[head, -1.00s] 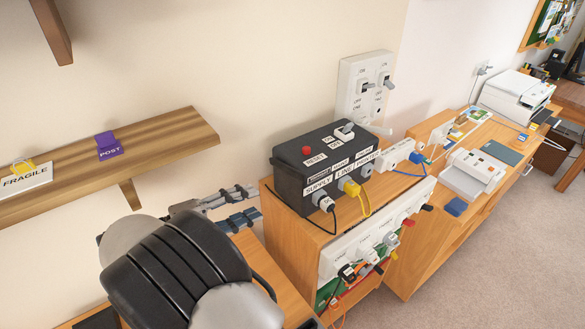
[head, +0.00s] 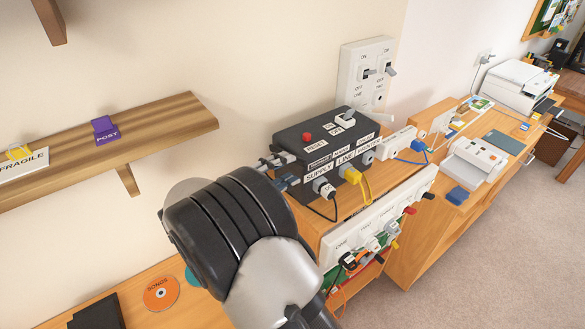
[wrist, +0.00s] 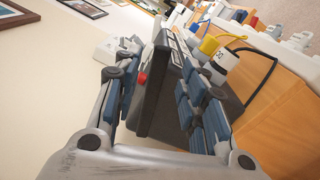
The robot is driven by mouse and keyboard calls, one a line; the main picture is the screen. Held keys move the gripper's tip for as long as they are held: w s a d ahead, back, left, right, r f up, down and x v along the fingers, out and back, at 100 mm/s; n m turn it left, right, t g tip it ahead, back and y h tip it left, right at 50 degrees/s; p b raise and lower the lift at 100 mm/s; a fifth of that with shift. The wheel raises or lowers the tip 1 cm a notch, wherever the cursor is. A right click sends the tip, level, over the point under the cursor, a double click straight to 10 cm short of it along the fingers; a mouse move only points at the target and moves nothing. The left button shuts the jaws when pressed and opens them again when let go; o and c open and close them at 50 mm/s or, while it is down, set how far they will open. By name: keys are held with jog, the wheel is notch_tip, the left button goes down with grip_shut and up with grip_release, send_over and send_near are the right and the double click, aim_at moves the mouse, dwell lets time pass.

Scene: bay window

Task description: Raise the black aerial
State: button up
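I cannot make out a black aerial in either view. A black box (head: 318,150) with a red button, a white switch and labels such as RESET, SUPPLY, LINE and PRINTER stands on a wooden cabinet. My gripper (head: 281,171) is at the box's left end, its fingers partly hidden behind my arm in the head view. In the wrist view, my gripper (wrist: 165,68) has its blue-padded fingers spread apart, with the black box (wrist: 158,100) showing between and beyond them. I cannot tell whether either finger touches the box.
White and yellow plugs (head: 351,175) with cables stick out of the box's front. A panel of coloured plugs (head: 370,235) hangs below. A wall switch plate (head: 364,75) is behind. A wooden shelf (head: 170,120) is at left. An orange disc (head: 161,293) lies below it.

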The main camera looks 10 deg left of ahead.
jog(key=shift+x, duration=1.5)
jog(key=shift+c, duration=0.2)
grip_shut()
